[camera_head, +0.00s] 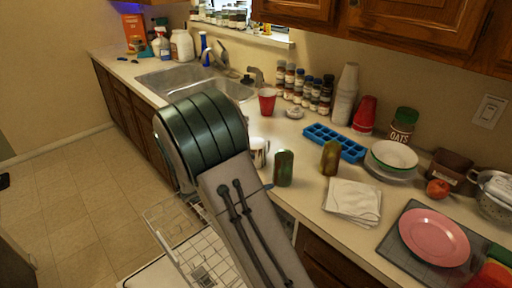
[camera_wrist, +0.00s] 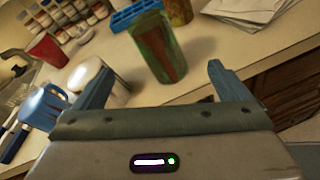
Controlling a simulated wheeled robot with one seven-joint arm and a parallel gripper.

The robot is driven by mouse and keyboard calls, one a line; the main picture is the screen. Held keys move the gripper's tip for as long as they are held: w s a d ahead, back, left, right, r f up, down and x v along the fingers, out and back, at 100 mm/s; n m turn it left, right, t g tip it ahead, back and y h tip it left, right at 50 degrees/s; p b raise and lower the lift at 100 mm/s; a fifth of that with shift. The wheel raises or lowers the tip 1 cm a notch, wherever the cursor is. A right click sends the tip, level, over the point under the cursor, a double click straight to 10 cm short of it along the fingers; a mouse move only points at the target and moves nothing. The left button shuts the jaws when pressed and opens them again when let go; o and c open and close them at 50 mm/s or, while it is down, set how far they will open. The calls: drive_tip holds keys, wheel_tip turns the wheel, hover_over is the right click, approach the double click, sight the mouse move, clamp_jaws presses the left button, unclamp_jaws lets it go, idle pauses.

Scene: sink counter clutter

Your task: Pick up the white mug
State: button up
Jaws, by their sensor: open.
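The white mug (camera_head: 259,152) stands near the counter's front edge, partly hidden behind my arm in the head view. In the wrist view a white, mug-like thing (camera_wrist: 88,74) stands beside my left finger, which covers part of it. My gripper (camera_wrist: 160,70) is open, with nothing held between its fingers. A green and brown can (camera_wrist: 157,48) stands beyond the gap between the fingers; it also shows in the head view (camera_head: 284,168). My arm hides most of the gripper in the head view.
A second can (camera_head: 330,158), a blue ice tray (camera_head: 336,142), folded napkins (camera_head: 353,200) and a red cup (camera_head: 267,101) are on the counter nearby. A blue container (camera_wrist: 45,106) is left of the mug in the wrist view. An open dishwasher rack (camera_head: 190,245) is below the counter.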

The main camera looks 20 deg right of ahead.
sight(259, 150)
drive_tip(key=w+a+f+n+t+p, duration=0.1)
drive_tip(key=w+a+f+n+t, duration=0.1)
drive_tip(key=w+a+n+t, duration=0.45)
drive_tip(key=shift+n+h, duration=0.25)
drive_tip(key=shift+h, duration=0.15)
drive_tip(key=p+x, duration=0.2)
drive_tip(key=x, duration=0.8)
drive_tip(key=shift+w+f, duration=0.1)
drive_tip(key=shift+w, duration=0.15)
drive_tip(key=p+x, duration=0.2)
drive_tip(key=x, duration=0.3)
drive_tip(key=shift+w, duration=0.2)
drive_tip(key=shift+a, duration=0.1)
drive_tip(key=c, duration=1.2)
